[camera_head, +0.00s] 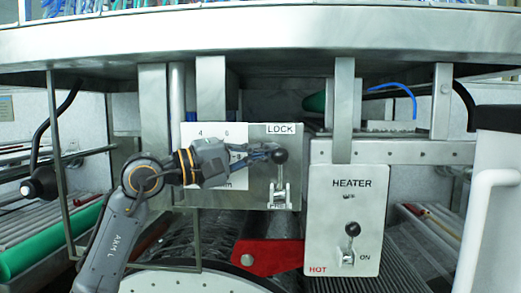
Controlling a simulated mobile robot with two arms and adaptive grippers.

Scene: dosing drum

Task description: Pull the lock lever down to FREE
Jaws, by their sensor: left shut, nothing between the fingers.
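The lock lever has a black ball knob (280,157) and a metal base (280,195) on a grey plate (259,190). The knob stands above the base, pointing up towards the LOCK label (281,129). The FREE label (280,206) is at the bottom, partly covered by the base. My left gripper (264,154) comes in from the left with its fingers shut and empty. Its tips are at the knob's left side; I cannot tell whether they touch it. The gripper hides part of a white numbered scale plate (203,197). My right gripper is not in view.
A HEATER panel (330,205) with a similar black-knobbed lever (352,230) is close on the right. A red bar (268,258) lies below the lock plate. A metal frame post (343,110) stands to the right, and a broad metal rim (260,35) spans above.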

